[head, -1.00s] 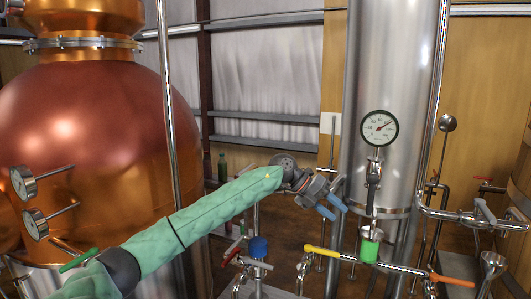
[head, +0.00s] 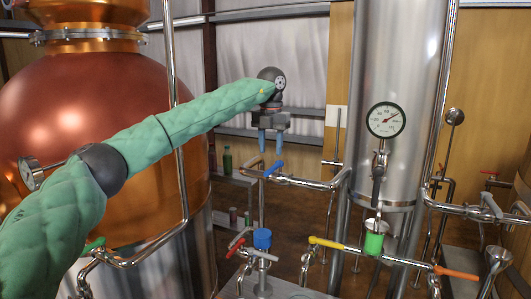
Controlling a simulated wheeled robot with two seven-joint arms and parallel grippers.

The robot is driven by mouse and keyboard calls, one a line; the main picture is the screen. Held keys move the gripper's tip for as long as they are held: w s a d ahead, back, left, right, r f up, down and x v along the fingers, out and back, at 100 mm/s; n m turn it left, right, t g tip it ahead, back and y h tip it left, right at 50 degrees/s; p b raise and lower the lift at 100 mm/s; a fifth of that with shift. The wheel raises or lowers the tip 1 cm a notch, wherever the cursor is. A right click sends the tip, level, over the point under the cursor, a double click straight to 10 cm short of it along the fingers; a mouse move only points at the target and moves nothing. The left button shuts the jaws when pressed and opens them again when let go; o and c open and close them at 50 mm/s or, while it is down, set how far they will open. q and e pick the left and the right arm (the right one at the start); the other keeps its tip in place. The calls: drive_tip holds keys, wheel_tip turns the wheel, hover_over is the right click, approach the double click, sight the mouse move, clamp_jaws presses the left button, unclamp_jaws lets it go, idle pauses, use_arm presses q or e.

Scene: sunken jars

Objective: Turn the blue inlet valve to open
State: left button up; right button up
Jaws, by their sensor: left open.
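The blue valve lever (head: 273,168) sits on a steel pipe in the middle of the head view, slanting up to the right. My left gripper (head: 270,144) points straight down above it, with its two blue fingertips apart and nothing between them. In the picture a small gap shows between the fingertips and the lever; their depth relative to it is hard to tell. My right gripper is not in view.
A blue round cap (head: 262,239) stands below the lever. A gauge (head: 386,119) fronts the steel column (head: 390,60). The copper still (head: 60,110) stands left.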

sight(274, 168)
use_arm(q)
wheel_tip(274, 168, down, 4)
drive_tip(key=shift+f+b, duration=0.2)
drive_tip(key=shift+b, duration=0.55)
drive_tip(key=shift+f, duration=0.45)
drive_tip(key=shift+f+b, duration=0.6)
drive_tip(key=shift+f, duration=0.35)
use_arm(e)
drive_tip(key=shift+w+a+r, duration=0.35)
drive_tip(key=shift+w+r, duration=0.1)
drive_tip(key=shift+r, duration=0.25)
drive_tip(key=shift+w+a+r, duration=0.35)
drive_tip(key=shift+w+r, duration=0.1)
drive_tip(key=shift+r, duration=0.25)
